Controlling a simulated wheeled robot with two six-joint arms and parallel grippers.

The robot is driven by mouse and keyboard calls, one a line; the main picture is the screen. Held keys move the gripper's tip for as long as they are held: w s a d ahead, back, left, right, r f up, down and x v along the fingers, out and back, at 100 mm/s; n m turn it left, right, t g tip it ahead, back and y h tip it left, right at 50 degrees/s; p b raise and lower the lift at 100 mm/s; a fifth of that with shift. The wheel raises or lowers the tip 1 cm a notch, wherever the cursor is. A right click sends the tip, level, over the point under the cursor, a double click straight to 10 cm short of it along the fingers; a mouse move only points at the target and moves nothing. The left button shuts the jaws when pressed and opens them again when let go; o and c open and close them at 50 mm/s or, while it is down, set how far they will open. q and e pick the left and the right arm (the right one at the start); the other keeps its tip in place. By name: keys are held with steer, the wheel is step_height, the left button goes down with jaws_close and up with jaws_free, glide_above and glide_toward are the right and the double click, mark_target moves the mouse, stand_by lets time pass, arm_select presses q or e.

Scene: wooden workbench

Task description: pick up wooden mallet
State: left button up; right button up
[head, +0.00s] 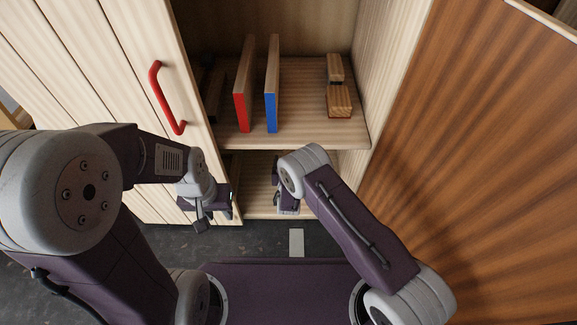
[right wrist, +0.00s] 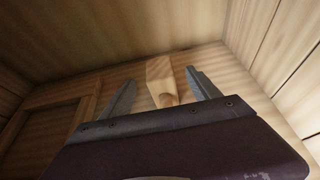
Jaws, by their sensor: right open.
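A pale wooden piece with a squared body and a rounded, darker near end, which looks like the wooden mallet (right wrist: 159,72), lies on a wooden surface in the right wrist view. My right gripper (right wrist: 161,79) is open, with one finger on each side of it and gaps showing between. In the head view my right gripper (head: 288,205) is at the lower shelf, mostly hidden under my own arm; the mallet cannot be made out there. My left gripper (head: 207,212) hangs in front of the cabinet's lower left, apart from the mallet; its jaw opening is unclear.
The upper shelf (head: 300,138) holds a red-edged board (head: 242,115), a blue-edged board (head: 271,112) and wooden blocks (head: 339,101). A cabinet door with a red handle (head: 158,95) is at left, a brown wooden panel (head: 480,130) at right. A flat wooden frame (right wrist: 50,103) lies left of the mallet.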

steer(key=b+x, duration=0.1)
steer(key=x, duration=0.1)
steer(key=f+b+x, duration=0.1)
steer(key=b+x, duration=0.1)
steer(key=shift+s+b, duration=0.1)
steer(key=shift+b, duration=0.2)
steer(key=shift+r, duration=0.1)
arm_select(q)
step_height(320, 180, down, 5)
steer(key=shift+r, duration=0.1)
arm_select(e)
steer(key=shift+r, duration=0.15)
steer(key=shift+a, duration=0.1)
jaws_close()
